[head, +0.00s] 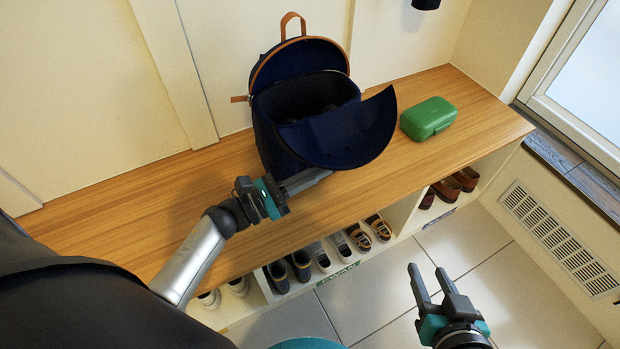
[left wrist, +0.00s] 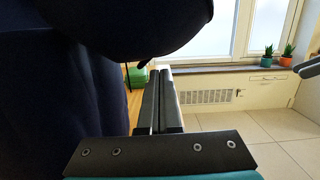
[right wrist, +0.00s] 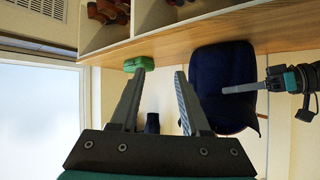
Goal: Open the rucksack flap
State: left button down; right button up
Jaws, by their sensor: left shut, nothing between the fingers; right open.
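The dark blue rucksack (head: 270,130) stands upright on the wooden bench top, with a brown handle at its top. Its flap (head: 345,135) hangs forward and down at the front, and the dark inside shows above it. The rucksack also shows in the right wrist view (right wrist: 222,85). My left gripper (head: 325,177) is shut and empty at the front of the rucksack, just below the flap; I cannot tell if it touches. In the left wrist view the left fingers (left wrist: 158,85) are together beneath the dark flap. My right gripper (head: 432,282) is open and empty over the floor.
A green box (head: 428,118) sits on the bench (head: 110,215) right of the rucksack. Several pairs of shoes (head: 300,265) stand in cubbies below the bench top. A wall vent (head: 560,240) and window are at the right. The bench left of the rucksack is clear.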

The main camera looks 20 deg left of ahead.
aim_at(322, 163)
pick_arm(q)
jog(key=shift+r, duration=0.4)
pick_arm(e)
jog(key=shift+d, duration=0.2)
jog(key=shift+g, duration=0.3)
pick_arm(q)
jog(key=r+n+p, duration=0.1)
jog(key=n+p, duration=0.1)
jog(key=d+r+n+p, duration=0.1)
jog(key=shift+s+r, duration=0.3)
jog(key=shift+s, duration=0.05)
jog(key=shift+s+d+r+n+t+y+p, duration=0.1)
jog(key=shift+r+n+t+y+p, duration=0.25)
jog(key=shift+r+n+p, duration=0.55)
jog(key=shift+f+n+y+p, duration=0.15)
jog(key=shift+n+y+p, duration=0.1)
jog(key=shift+n+p, duration=0.25)
pick_arm(e)
jog(key=s+d+f+g+h, duration=0.3)
jog(key=s+d+f+g, duration=0.1)
jog(key=s+d+g, duration=0.1)
jog(key=shift+s+d+f+m+g, duration=0.15)
jog(key=shift+d+f+m+g, duration=0.15)
jog(key=shift+d+g, duration=0.45)
jog(key=shift+d, duration=0.1)
